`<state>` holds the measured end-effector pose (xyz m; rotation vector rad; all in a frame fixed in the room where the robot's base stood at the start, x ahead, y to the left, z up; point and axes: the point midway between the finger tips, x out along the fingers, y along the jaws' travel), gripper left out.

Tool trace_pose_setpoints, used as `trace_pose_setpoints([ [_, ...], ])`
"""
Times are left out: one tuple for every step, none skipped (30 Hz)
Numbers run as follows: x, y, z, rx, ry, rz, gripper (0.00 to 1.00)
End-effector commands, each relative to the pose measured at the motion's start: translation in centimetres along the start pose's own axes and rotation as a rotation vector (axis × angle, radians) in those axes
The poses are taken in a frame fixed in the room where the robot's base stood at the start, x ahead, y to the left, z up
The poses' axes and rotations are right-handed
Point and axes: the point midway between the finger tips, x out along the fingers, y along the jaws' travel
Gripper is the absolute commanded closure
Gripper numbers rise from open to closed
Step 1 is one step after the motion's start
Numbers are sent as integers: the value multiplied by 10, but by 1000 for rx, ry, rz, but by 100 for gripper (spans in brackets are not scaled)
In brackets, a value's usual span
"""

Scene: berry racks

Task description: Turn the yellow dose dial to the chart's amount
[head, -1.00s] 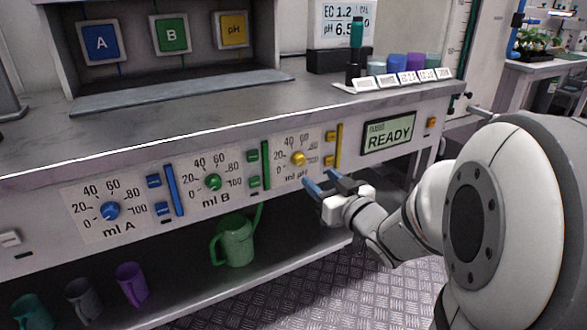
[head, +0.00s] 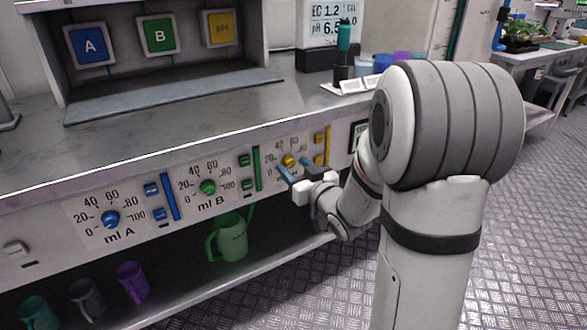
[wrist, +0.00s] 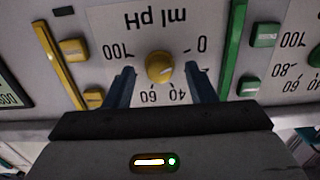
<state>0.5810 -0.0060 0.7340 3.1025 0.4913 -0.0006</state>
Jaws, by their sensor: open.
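The yellow dose dial (head: 289,161) is the rightmost of three dials on the bench's front panel. In the wrist view the yellow dial (wrist: 160,67) appears upside down below the label "ml pH", with a scale around it showing 0, 40, 60 and 100. A pale mark on the knob seems to point to the lower right there; its exact reading is unclear. My gripper (head: 297,168) is at the dial, its blue fingers open. In the wrist view the fingers of my gripper (wrist: 160,76) stand on either side of the knob with gaps.
Yellow buttons (wrist: 75,49) and a yellow bar flank the dial; a green bar (wrist: 233,45) is on its other side. Blue (head: 110,219) and green (head: 208,187) dials sit left. A sign (head: 334,22) reads "EC 1.2", with a partly covered pH line. My arm mostly hides the display.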

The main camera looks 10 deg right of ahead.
Motion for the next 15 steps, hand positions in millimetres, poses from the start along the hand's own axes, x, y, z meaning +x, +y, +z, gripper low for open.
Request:
trace_pose_setpoints([
  [2,0,0,0,1,-1,50],
  [3,0,0,0,1,0,50],
  [3,0,0,0,1,0,50],
  [3,0,0,0,1,0,50],
  [3,0,0,0,1,0,50],
  [3,0,-1,0,1,0,50],
  [3,0,-1,0,0,0,50],
  [3,0,-1,0,0,0,50],
  [3,0,-1,0,0,0,50],
  [3,0,-1,0,0,0,51],
  [3,0,-1,0,0,0,54],
  [3,0,-1,0,0,1,57],
  [3,0,-1,0,0,1,59],
  [3,0,-1,0,0,1,62],
  [3,0,-1,0,0,1,65],
])
